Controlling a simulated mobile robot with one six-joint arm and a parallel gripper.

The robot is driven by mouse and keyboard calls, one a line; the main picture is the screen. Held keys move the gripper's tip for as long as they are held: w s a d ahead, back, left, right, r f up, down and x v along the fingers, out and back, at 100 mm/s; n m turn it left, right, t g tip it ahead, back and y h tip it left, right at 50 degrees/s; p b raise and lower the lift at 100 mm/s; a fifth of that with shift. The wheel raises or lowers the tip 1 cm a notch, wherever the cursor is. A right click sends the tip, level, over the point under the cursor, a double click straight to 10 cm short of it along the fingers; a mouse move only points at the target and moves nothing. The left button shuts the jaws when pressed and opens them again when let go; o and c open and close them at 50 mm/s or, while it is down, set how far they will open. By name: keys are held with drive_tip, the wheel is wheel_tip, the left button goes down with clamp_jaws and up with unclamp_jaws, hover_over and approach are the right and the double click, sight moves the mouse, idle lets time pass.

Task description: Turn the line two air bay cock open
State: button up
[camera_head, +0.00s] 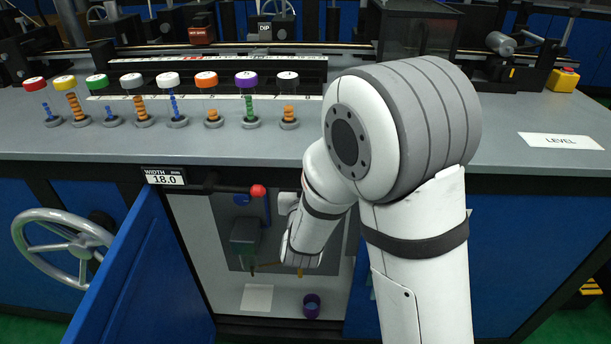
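My white arm crosses the right of the picture. Its wrist reaches down into an open bay (222,290) under the bench, and my gripper is hidden behind the wrist, so its fingers do not show. Inside the bay a grey panel (222,212) carries a dark green unit (246,235). A small orange-brown piece (300,271) shows just below my wrist. I cannot tell whether it is the cock's handle or how it is turned.
A blue door (150,285) stands open at the bay's left, with a grey handwheel (65,245) beyond it. A purple cup (311,306) and a pale sheet (257,298) are on the bay floor. Several coloured-cap gauges line the bench (170,145). A "LEVEL" plate (560,141) lies right.

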drive_tip(key=shift+w, duration=0.35)
drive_tip(key=shift+c, duration=0.5)
clamp_jaws()
drive_tip(key=shift+a, duration=0.2)
drive_tip(key=shift+d, duration=0.1)
